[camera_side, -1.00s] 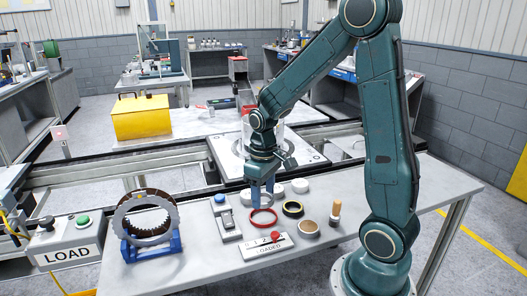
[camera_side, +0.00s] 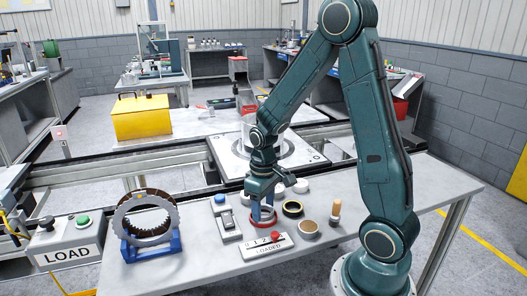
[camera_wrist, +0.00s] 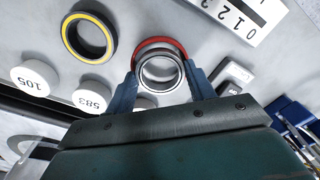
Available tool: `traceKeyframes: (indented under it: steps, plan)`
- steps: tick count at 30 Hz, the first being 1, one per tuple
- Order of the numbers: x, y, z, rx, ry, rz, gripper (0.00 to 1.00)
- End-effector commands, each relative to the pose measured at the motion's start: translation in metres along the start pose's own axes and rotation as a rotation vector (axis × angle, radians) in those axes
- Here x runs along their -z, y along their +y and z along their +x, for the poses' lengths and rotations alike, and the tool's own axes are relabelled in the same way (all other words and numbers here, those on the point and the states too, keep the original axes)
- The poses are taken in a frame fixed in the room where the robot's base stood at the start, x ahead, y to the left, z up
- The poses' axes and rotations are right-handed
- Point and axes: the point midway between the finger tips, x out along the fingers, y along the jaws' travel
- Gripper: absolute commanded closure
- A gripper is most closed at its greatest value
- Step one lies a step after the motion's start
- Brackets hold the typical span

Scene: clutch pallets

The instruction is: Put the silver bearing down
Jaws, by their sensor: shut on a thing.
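The silver bearing (camera_wrist: 160,89) is a shiny ring between my two blue fingers in the wrist view. My gripper (camera_wrist: 163,73) is shut on its outer sides. A red ring (camera_wrist: 163,43) lies at the bearing, its far edge showing behind it; I cannot tell whether they touch. In the side view my gripper (camera_side: 262,214) is low over the grey table (camera_side: 190,262), with the fingertips at the red ring (camera_side: 259,229). The bearing is mostly hidden there by the fingers.
A yellow-and-black ring (camera_wrist: 108,38) lies beside the red ring. White numbered discs (camera_wrist: 35,78) stand close by. A counter plate (camera_side: 262,250) with a red knob lies in front. A brass disc (camera_side: 308,228), an orange-topped peg (camera_side: 336,212) and a geared clutch on a blue stand (camera_side: 150,246) are around.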

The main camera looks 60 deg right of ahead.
Motion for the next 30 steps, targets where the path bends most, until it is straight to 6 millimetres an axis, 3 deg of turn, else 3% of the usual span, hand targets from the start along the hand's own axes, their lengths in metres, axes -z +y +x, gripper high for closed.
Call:
traceKeyframes:
  steps: [19,20,22,30]
  plan:
    - [-0.001,0.000,0.014,0.001,-0.004,0.000,0.75]
    - [-0.002,0.000,0.014,0.001,-0.005,0.000,0.42]
    - [-0.002,0.000,0.014,0.001,-0.006,0.000,0.29]
    - [-0.002,-0.001,0.012,0.001,-0.006,0.000,0.28]
